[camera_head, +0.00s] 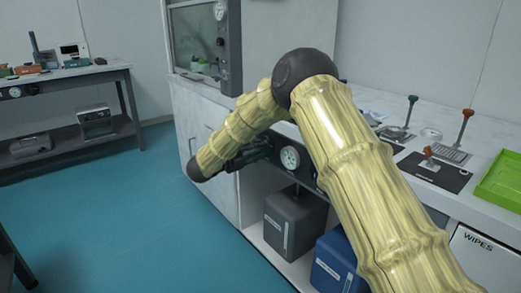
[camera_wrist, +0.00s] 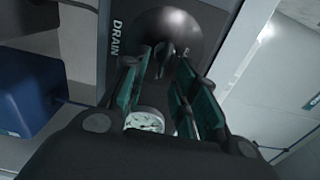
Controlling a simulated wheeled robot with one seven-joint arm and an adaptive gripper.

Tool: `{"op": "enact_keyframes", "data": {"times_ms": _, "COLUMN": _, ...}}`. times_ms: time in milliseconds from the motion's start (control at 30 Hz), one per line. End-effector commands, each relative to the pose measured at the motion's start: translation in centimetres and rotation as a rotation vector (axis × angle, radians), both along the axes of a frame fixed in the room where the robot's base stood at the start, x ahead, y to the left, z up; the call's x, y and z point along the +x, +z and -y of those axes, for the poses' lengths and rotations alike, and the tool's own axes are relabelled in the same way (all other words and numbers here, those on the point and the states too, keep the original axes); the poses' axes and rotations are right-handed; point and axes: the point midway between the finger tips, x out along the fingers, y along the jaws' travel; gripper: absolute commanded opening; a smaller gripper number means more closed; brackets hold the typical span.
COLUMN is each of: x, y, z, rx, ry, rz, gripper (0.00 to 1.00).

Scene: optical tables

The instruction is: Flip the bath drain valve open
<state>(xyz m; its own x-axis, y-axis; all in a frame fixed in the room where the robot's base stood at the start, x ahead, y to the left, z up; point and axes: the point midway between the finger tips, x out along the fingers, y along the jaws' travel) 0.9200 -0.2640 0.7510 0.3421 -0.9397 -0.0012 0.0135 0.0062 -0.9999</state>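The drain valve (camera_wrist: 168,28) shows in the wrist view as a dark round body on a dark panel, beside a white "DRAIN" label (camera_wrist: 118,38). A small dark lever-like part (camera_wrist: 166,58) sticks out from it toward my gripper. My gripper (camera_wrist: 165,72) is open, with a teal-padded finger on each side of that part; I cannot tell whether either pad touches it. In the head view my gripper (camera_head: 243,160) is a dark shape at the cabinet's front panel, left of a round gauge (camera_head: 290,158). The valve itself cannot be made out there.
A dark grey container (camera_head: 294,222) and a blue container (camera_head: 338,262) stand in the open bay below the panel. The counter above holds several upright-handled tools and a green tray (camera_head: 500,180). Open teal floor (camera_head: 130,215) lies to the left.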

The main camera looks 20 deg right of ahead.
Motion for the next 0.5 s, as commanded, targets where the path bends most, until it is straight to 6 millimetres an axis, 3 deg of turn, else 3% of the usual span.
{"op": "enact_keyframes", "data": {"times_ms": 500, "x": -3.0, "y": -0.1, "z": -8.2, "rx": 0.0, "ry": 0.001, "rz": 0.0, "gripper": 0.29}}
